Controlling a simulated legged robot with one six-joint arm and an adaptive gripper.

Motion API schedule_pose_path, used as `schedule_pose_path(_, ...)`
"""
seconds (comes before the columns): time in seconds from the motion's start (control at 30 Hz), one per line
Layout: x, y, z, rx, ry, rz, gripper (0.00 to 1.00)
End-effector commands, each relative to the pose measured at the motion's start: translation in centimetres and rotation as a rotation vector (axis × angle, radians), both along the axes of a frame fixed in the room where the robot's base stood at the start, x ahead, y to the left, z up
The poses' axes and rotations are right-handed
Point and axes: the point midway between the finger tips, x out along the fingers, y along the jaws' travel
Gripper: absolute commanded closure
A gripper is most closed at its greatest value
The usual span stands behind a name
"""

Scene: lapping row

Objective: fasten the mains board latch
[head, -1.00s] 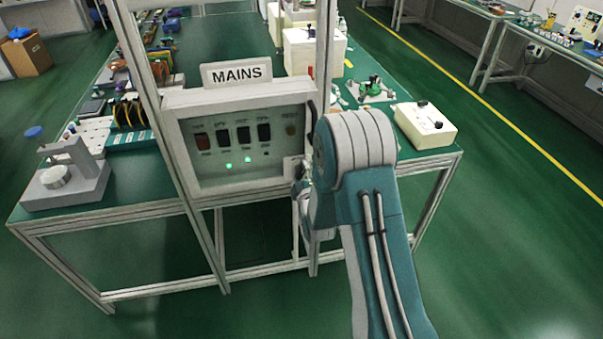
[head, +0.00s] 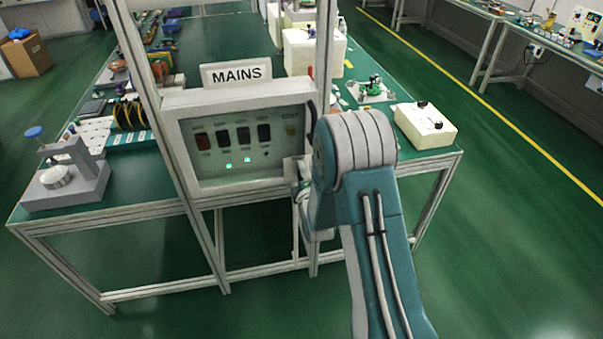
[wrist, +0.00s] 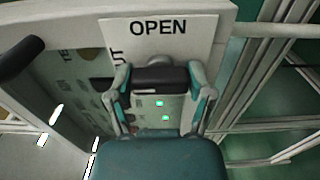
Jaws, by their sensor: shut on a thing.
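The mains board (head: 180,130) is a pale box on the bench frame with a MAINS sign (head: 236,74) on top. In the wrist view, its latch has a dark grip bar (wrist: 160,77) below a white plate (wrist: 170,27) marked OPEN, with part of another word at the plate's left. My gripper (wrist: 160,88) is shut on this bar, one finger at each end. In the head view my gripper (head: 300,185) is at the board's lower right edge, mostly hidden by my arm. The latch's seating is hidden.
Dark switches (head: 243,135) and two green lights (head: 248,159) are on the board's face. A black handle (wrist: 20,58) stands out at the left in the wrist view. A grey fixture (head: 85,185) is on the bench left, a cream box (head: 425,128) on the right.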

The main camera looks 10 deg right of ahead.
Motion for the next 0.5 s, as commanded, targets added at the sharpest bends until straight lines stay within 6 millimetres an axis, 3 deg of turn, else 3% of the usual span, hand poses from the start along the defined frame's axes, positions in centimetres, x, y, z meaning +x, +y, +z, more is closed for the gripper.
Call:
schedule_pose_path(0.17,-0.10,0.32,-0.36,-0.001,0.010,0.008,0.80)
schedule_pose_path(0.2,-0.10,0.32,-0.36,-0.001,0.010,0.008,0.15)
schedule_pose_path(0.23,-0.10,0.32,-0.34,-0.001,0.010,0.008,0.01)
schedule_pose_path(0.5,-0.10,0.11,-0.17,0.000,0.005,0.003,0.00)
